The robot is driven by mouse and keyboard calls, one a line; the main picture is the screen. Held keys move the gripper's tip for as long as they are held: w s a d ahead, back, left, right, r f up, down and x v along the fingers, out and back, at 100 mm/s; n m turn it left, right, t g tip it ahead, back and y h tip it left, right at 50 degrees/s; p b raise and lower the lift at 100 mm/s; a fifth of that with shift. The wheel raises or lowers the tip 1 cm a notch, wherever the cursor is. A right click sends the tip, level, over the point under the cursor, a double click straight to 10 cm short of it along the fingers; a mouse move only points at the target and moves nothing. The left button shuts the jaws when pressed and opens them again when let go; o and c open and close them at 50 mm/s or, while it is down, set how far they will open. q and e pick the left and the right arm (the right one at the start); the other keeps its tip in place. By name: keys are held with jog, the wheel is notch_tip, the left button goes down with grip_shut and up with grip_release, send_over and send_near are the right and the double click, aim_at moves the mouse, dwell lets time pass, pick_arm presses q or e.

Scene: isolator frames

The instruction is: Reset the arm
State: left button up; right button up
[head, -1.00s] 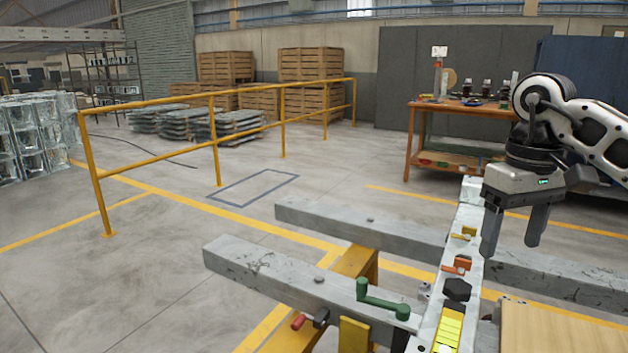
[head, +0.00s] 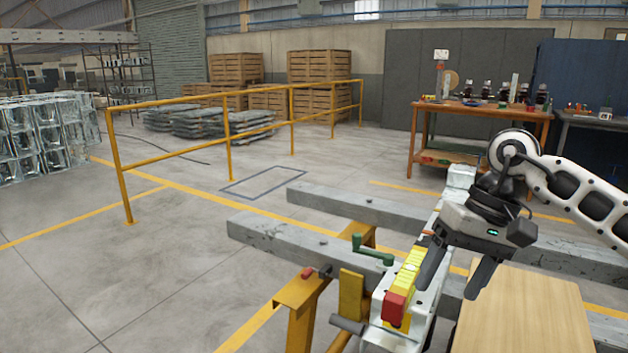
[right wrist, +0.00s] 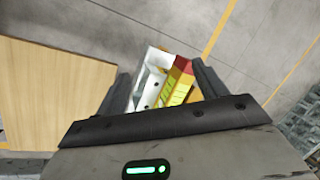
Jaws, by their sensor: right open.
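My right gripper (head: 455,282) is open, its two fingers apart and pointing down, with nothing between them. It hangs over the right side of the white metal rail (head: 432,232) in the head view. In the right wrist view its fingers (right wrist: 163,88) frame the rail and a yellow and red block (right wrist: 178,82) lying beyond the tips. In the head view the yellow block with its red end (head: 396,306) lies along the near part of the rail. My left gripper is not in view.
A light wooden board (head: 525,310) lies right of the rail, close to my right gripper. Grey beams (head: 275,238) on a yellow stand (head: 300,295) carry the rail. A yellow railing (head: 170,160) and a wooden workbench (head: 482,108) stand farther back. Open floor lies at left.

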jog(key=s+a+m+y+p, duration=0.1)
jog(key=s+a+m+y, duration=0.3)
jog(key=a+m+y, duration=0.55)
jog(key=s+a+m+y+p, duration=0.2)
jog(key=s+a+m+y, duration=0.35)
jog(key=a, duration=0.65)
jog(key=w+d+f+n+t+h+p, duration=0.1)
jog(key=d+f+n+t+h, duration=0.35)
jog(key=n+t, duration=0.75)
jog(key=w+d+f+n+t+h+p, duration=0.15)
jog(key=d+f+n+t+h, duration=0.35)
jog(key=n, duration=1.3)
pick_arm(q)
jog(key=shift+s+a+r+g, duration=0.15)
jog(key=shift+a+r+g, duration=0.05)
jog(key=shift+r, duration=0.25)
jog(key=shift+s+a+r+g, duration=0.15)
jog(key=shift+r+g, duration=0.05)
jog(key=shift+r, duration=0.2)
pick_arm(e)
jog(key=s+d+f+m+g+h, duration=0.2)
jog(key=s+f+m+h, duration=0.1)
jog(key=s+f+m, duration=0.2)
jog(key=s+d+f+m+g+h, duration=0.3)
jog(key=s+f+m, duration=0.3)
jog(key=m, duration=0.3)
jog(key=shift+s+d+f+g, duration=0.25)
jog(key=shift+d+f+g, duration=0.1)
jog(key=shift+f, duration=0.4)
